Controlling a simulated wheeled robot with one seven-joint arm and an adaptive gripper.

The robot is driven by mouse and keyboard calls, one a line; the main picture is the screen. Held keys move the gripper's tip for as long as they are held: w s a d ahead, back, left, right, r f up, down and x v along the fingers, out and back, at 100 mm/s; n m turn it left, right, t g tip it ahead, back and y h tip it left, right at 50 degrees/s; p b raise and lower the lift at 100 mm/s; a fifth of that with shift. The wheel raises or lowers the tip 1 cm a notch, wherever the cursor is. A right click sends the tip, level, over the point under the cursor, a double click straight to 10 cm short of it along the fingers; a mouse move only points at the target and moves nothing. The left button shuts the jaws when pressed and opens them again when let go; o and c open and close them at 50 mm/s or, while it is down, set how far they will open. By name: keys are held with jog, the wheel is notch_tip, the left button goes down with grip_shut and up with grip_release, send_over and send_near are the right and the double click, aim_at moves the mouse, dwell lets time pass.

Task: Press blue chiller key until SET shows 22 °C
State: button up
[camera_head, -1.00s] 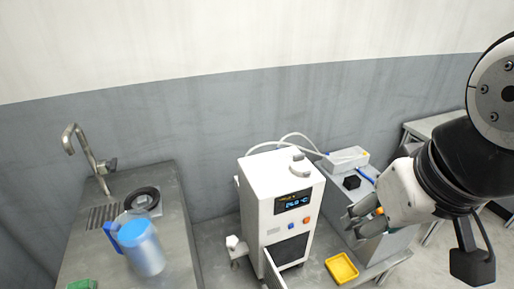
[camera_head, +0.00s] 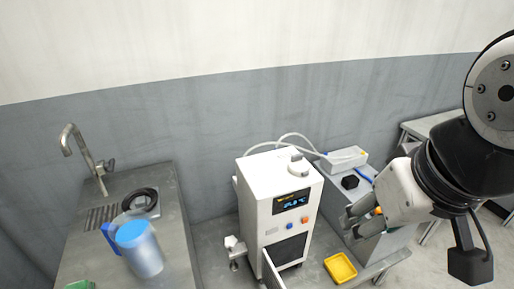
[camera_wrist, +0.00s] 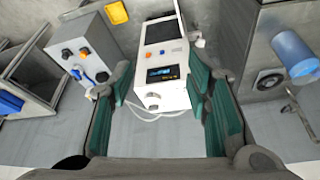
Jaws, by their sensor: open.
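The white chiller (camera_head: 257,205) stands in the middle of the head view, with hoses on top. Its dark display (camera_head: 291,202) shows blue digits, too small to read surely. The blue key (camera_head: 290,227) sits below the display, left of an orange key (camera_head: 304,219). My gripper (camera_head: 357,218) is to the right of the chiller, apart from it and empty. In the wrist view the chiller (camera_wrist: 184,95) appears upside down between the green-padded fingers of my open gripper (camera_wrist: 172,100), beyond them. The blue key also shows there (camera_wrist: 162,52).
A grey cabinet (camera_head: 372,248) with a white box (camera_head: 343,159) and a black knob stands right of the chiller. A yellow tray (camera_head: 341,268) lies in front. The chiller's lower front door (camera_head: 272,272) is swung open. A sink counter (camera_head: 180,215) with a blue-lidded jug (camera_head: 140,246) is at left.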

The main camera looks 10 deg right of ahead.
grip_shut()
dwell(1.1)
